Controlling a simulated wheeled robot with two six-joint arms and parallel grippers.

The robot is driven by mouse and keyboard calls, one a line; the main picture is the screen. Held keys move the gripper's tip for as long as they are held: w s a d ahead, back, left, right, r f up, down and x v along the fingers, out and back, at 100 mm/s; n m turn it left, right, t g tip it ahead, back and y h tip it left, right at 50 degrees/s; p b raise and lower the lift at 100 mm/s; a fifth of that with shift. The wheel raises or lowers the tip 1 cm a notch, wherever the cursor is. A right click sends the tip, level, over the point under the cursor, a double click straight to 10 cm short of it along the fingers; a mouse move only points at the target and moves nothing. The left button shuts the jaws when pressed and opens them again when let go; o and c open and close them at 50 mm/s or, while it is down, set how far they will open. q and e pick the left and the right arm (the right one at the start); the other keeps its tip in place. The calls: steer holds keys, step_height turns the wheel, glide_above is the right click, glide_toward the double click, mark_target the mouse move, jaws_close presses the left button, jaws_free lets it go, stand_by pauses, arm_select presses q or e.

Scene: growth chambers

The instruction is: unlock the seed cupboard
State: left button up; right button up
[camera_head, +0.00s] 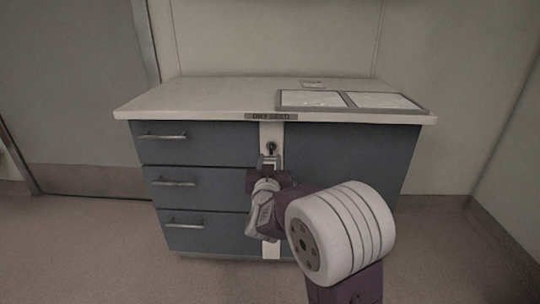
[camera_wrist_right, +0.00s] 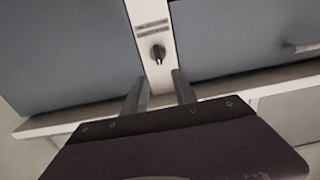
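The seed cupboard (camera_head: 345,160) is a blue-grey unit with a pale top and a label reading DRY SEED (camera_head: 271,116). A dark lock with what looks like a key or knob (camera_head: 271,148) sits on a pale vertical strip between the drawers and the right-hand panel. It also shows in the right wrist view (camera_wrist_right: 157,53). My right gripper (camera_head: 269,160) is just below the lock in the head view. In the wrist view its two fingers (camera_wrist_right: 158,77) are apart, with nothing between them, and the lock lies just beyond the tips. My left gripper is not in view.
Several drawers with bar handles (camera_head: 163,136) fill the cupboard's left side. Framed flat trays (camera_head: 318,99) lie on the worktop (camera_head: 200,95). A grey door (camera_head: 80,90) stands at the left. The floor (camera_head: 90,240) at the left is clear.

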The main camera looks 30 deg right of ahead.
mark_target(271, 145)
steer(key=p+x, duration=0.2)
steer(key=x, duration=0.3)
steer(key=shift+w+d+r+p, duration=0.1)
steer(key=shift+w+r+p, duration=0.1)
steer(key=shift+p, duration=0.2)
steer(key=shift+w+d+f+b, duration=0.15)
steer(key=shift+w+d+b, duration=0.15)
steer(key=shift+w, duration=0.2)
steer(key=shift+w+d+f+b, duration=0.15)
steer(key=shift+w+d, duration=0.15)
steer(key=shift+w, duration=0.2)
steer(key=shift+w+d, duration=0.2)
steer(key=shift+w, duration=0.2)
steer(key=shift+r, duration=0.1)
jaws_close()
